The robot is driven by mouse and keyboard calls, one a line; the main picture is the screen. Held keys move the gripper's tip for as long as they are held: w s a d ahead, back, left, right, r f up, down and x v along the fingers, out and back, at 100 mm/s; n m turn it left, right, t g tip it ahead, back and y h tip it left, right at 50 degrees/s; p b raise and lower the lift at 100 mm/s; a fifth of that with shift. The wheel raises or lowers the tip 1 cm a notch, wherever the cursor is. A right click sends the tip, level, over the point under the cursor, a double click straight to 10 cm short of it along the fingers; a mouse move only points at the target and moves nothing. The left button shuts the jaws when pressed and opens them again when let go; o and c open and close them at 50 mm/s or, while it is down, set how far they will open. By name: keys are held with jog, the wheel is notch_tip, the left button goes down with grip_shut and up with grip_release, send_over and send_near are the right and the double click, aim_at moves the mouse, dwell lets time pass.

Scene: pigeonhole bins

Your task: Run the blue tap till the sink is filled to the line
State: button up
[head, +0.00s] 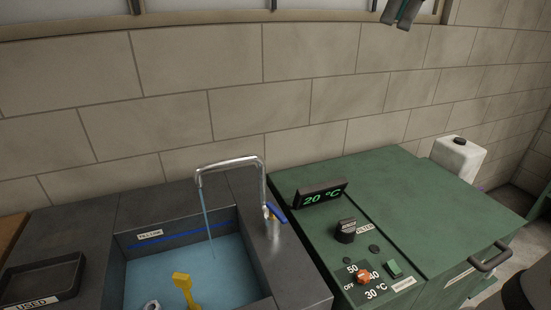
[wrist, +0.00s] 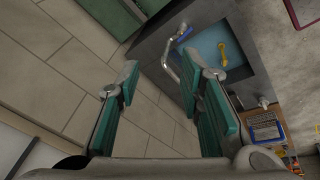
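The chrome tap (head: 229,163) stands at the sink's back right corner with its blue lever (head: 276,213) on the right. A thin stream of water (head: 206,222) runs from the spout into the sink (head: 262,250). The blue water surface (head: 225,268) lies below the blue fill line (head: 185,240) on the back wall. The tap (wrist: 172,65), blue lever (wrist: 182,32) and water also show in the wrist view. My gripper (wrist: 165,80) is open and empty, apart from the tap. In the head view its fingertips (head: 403,12) hang high at the top right.
A yellow tool (head: 182,287) stands in the water, with a pale ring-shaped thing (head: 151,305) near it. A dark tray (head: 43,280) labelled USED lies left. A green unit (head: 430,215) with knobs and a 20 °C display (head: 322,195) adjoins the sink. A white canister (head: 458,157) stands behind.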

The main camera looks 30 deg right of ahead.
jog(key=w+a+f+m+h, duration=0.1)
jog(key=w+a+f+m, duration=0.15)
jog(key=w+a, duration=0.3)
jog(key=m+g+p, duration=0.4)
jog(key=m, duration=0.1)
send_over(276, 210)
notch_tip(276, 210, down, 30)
jog(key=shift+y, duration=0.3)
notch_tip(276, 210, down, 14)
jog(key=shift+f+p, duration=0.15)
jog(key=shift+p, duration=0.4)
grip_shut()
